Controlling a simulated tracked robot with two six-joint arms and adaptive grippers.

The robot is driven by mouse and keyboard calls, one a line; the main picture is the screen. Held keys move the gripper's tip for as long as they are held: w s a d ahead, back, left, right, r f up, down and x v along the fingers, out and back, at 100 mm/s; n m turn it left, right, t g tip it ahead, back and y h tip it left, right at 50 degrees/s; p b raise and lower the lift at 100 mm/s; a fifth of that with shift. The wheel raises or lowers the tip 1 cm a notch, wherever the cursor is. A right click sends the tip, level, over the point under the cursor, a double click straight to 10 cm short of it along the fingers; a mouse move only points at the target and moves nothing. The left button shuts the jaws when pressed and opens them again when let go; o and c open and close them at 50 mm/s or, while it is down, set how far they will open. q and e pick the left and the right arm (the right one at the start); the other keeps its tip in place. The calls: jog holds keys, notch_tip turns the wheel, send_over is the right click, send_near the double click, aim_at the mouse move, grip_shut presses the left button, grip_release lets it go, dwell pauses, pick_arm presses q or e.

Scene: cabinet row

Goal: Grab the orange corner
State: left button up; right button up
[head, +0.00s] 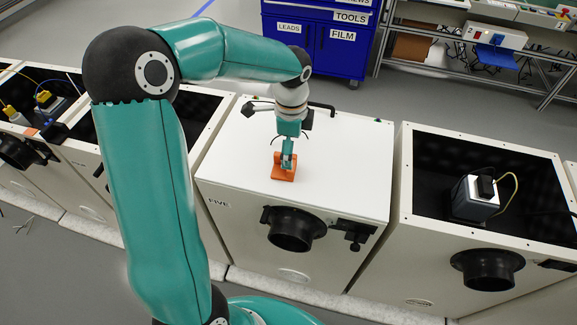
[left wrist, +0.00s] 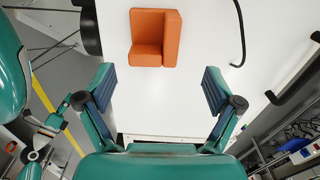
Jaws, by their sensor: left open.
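The orange corner (head: 283,175) sits on the white top of the cabinet marked FIVE, left of its middle. In the left wrist view the orange corner (left wrist: 148,32) shows as a square base with raised walls, at the top centre. My left gripper (head: 287,160) is over it in the head view and hides part of it. In the left wrist view my left gripper (left wrist: 157,75) is open and empty, with the corner just beyond the fingertips and roughly centred between them. Teal parts of mine show at the left edge there, perhaps including my right gripper (left wrist: 72,103).
The white cabinet top (head: 345,165) is otherwise mostly clear. A black handle (head: 321,107) stands at its back edge, and a thin black hook (left wrist: 240,35) shows near the corner. Open-topped cabinets flank it; the right one holds a boxed device (head: 474,199).

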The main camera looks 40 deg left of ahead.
pick_arm(q)
jog(key=shift+s+d+f, duration=0.1)
jog(key=shift+s+f, duration=0.05)
jog(key=shift+f, duration=1.25)
jog(key=shift+s+d+f, duration=0.1)
jog(key=shift+f, duration=1.3)
jog(key=c, duration=1.1)
jog(key=shift+r, duration=0.1)
jog(key=shift+c, duration=0.2)
